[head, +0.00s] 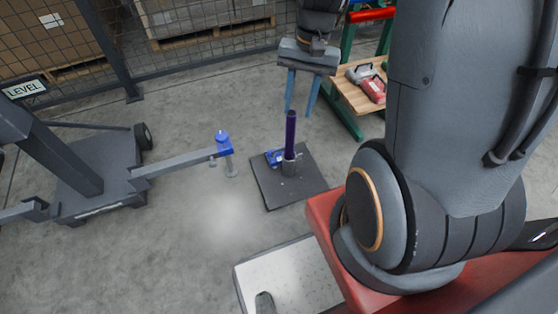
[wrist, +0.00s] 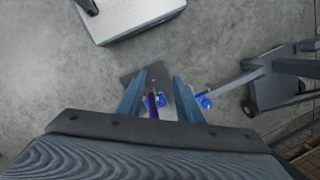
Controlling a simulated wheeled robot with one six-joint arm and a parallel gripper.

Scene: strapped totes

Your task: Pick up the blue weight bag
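My gripper (head: 299,113) is open and empty, its two blue-grey fingers pointing down. It also shows in the wrist view (wrist: 160,75). A small blue thing, likely the blue weight bag (head: 273,157), lies on a dark square plate (head: 276,195) on the floor, below the fingertips. It shows between the fingers in the wrist view (wrist: 162,100), partly hidden. A purple upright post (head: 290,135) in a grey socket stands close beside it on the plate. The post's top appears near the fingertips; I cannot tell the exact gap.
A grey wheeled hoist (head: 85,175) stands at the left, its beam with a blue end (head: 222,141) reaching towards the plate. A pale metal platform (head: 290,275) lies in front. A wooden-topped bench (head: 350,95) with a red tool stands behind right. Mesh fencing runs behind.

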